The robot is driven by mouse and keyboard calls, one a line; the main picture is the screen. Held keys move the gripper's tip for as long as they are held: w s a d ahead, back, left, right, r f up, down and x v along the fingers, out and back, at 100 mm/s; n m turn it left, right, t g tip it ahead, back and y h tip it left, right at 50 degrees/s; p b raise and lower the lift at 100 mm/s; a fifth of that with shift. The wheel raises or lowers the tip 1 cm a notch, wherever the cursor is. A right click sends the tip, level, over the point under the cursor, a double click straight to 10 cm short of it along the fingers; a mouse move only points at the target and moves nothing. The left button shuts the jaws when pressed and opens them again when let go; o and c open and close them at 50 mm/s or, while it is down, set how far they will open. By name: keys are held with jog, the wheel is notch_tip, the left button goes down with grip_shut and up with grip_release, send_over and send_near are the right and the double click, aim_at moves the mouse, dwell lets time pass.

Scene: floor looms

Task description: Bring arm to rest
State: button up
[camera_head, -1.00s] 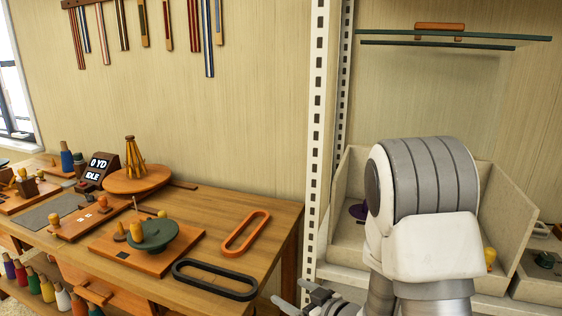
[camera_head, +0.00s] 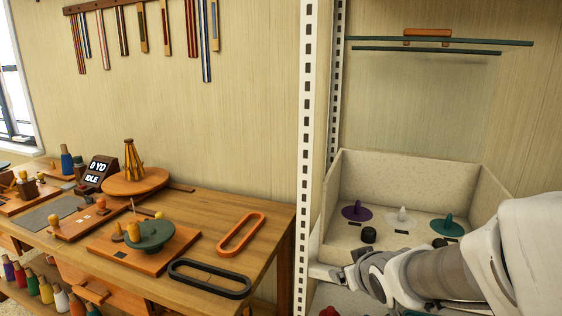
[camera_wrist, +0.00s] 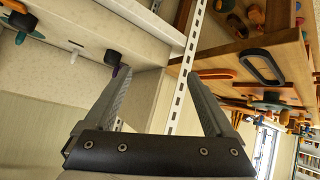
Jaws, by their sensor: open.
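My gripper (camera_wrist: 165,95) is open and empty in the wrist view, its two grey fingers spread wide apart. The wrist view is tilted, with the shelf bin and upright post beyond the fingers. In the head view my arm reaches in from the lower right, in front of the shelf unit. The fingertips cannot be made out in the head view.
A pale bin (camera_head: 333,222) on the shelf holds a purple spindle (camera_head: 356,211), a white one (camera_head: 402,216) and a teal one (camera_head: 447,226). A perforated post (camera_head: 309,150) stands left of it. The wooden table (camera_head: 268,218) holds an orange loop (camera_head: 241,233) and a black loop (camera_head: 209,278).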

jog(key=s+r+m+g, duration=0.2)
jog(key=s+r, duration=0.1)
jog(key=s, duration=0.7)
jog(key=s+r+m+g, duration=0.1)
jog(key=s+r+g, duration=0.15)
jog(key=s, duration=0.85)
notch_tip(320, 180, up, 16)
jog(key=p, duration=1.6)
jog(key=shift+w+a+r, duration=0.15)
jog(key=shift+a+r, duration=0.1)
jog(key=shift+a, duration=0.1)
